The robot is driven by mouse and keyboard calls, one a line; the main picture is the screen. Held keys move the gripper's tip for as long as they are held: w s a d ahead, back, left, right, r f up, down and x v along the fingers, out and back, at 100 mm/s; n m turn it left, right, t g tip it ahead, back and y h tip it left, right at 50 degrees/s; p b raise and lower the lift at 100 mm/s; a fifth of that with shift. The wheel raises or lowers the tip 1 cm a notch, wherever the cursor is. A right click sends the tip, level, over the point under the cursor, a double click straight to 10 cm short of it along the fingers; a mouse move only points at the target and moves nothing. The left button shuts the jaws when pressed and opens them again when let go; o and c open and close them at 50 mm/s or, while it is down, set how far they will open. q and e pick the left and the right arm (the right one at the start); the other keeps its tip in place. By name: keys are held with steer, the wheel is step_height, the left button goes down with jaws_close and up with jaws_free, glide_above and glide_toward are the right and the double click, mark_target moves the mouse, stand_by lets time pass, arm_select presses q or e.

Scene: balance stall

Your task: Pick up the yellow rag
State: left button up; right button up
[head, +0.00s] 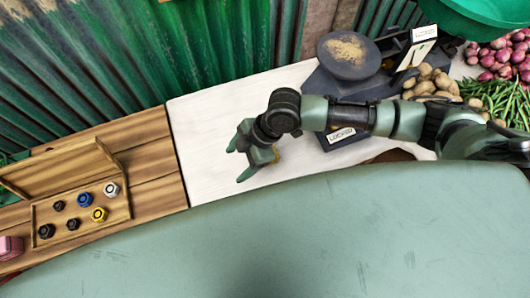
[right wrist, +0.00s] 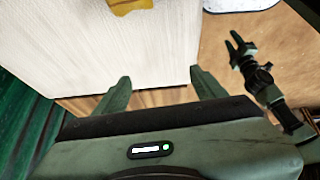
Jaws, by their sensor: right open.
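The yellow rag (right wrist: 131,5) shows at the top edge of the right wrist view, cut off by the frame, lying on the pale tabletop (right wrist: 110,45). In the head view only a small yellow patch (head: 276,153) shows beside my right gripper (head: 237,163); the gripper and wrist hide the rest, if it is the rag. My right gripper is open and empty over the pale tabletop. In the right wrist view its two fingers (right wrist: 160,82) are apart, with the rag well beyond them. My left gripper (right wrist: 233,40) shows small at the right, its fingers apart and empty.
A dark balance scale (head: 347,55) with a round pan stands behind my right arm. Potatoes (head: 430,83), onions (head: 497,57) and green beans (head: 495,97) lie at the right. An open wooden box (head: 80,215) of weights is at the left. The pale tabletop left of my gripper is clear.

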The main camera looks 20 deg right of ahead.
steer(key=shift+g+h, duration=0.4)
steer(key=shift+h, duration=0.3)
steer(key=w+d, duration=0.1)
steer(key=d, duration=0.2)
steer(key=w+d, duration=0.1)
steer(key=d, duration=0.3)
steer(key=w+d, duration=0.1)
steer(key=d, duration=0.2)
steer(key=shift+w+d, duration=0.35)
steer(key=shift+d, duration=0.05)
steer(key=shift+d+f, duration=0.15)
steer(key=p+x, duration=0.2)
steer(key=x, duration=0.5)
steer(key=shift+s+f, duration=0.2)
steer(key=shift+f, duration=0.2)
steer(key=c, duration=1.4)
steer(key=shift+r, duration=0.15)
step_height(320, 180, up, 20)
steer(key=shift+f+b, duration=0.1)
steer(key=shift+b, duration=0.75)
